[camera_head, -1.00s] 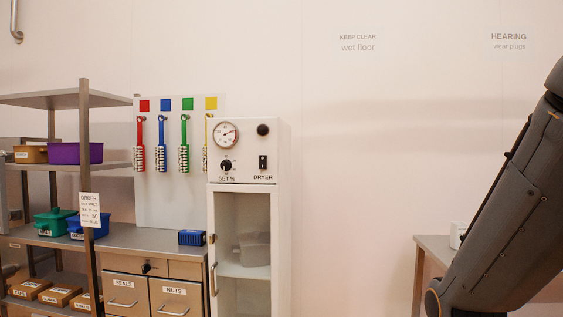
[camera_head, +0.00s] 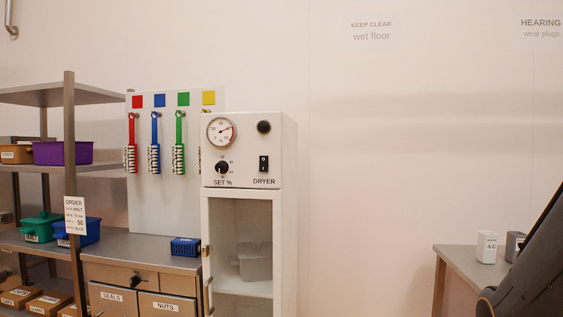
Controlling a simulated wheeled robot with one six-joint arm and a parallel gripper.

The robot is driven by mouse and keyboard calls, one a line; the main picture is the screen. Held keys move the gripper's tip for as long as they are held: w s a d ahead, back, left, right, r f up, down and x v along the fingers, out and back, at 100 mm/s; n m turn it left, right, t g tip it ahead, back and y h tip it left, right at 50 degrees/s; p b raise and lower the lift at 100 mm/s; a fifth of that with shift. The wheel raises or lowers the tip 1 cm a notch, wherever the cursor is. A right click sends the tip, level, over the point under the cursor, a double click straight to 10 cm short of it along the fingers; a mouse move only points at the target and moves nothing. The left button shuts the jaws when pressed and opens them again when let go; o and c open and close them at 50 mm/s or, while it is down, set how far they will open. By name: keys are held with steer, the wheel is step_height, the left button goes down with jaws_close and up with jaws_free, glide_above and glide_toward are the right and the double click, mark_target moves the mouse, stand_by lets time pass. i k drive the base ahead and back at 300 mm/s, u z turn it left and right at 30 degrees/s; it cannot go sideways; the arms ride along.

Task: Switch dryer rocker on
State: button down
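The dryer rocker (camera_head: 263,164) is a small black switch on the white control panel, above the label "DRYER". It is too small to tell for sure which side is pressed. The panel tops a white dryer cabinet (camera_head: 291,230) with a glass door. A round gauge (camera_head: 220,131) and a black "SET %" knob (camera_head: 222,167) sit left of the rocker, and a black round knob (camera_head: 264,127) is above it. Part of my dark arm shows at the lower right, well apart from the cabinet. My gripper is not in view.
A shelf rack (camera_head: 70,150) with coloured bins stands at the left. A drawer bench (camera_head: 140,252) with a blue brush block (camera_head: 185,247) adjoins the cabinet. A side table (camera_head: 470,262) with a white container (camera_head: 487,247) is at the right.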

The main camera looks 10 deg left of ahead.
mark_target(263, 160)
steer(key=u, duration=0.05)
steer(key=i, duration=0.6)
steer(key=u, duration=0.7)
steer(key=i, duration=0.6)
steer(key=u, duration=0.6)
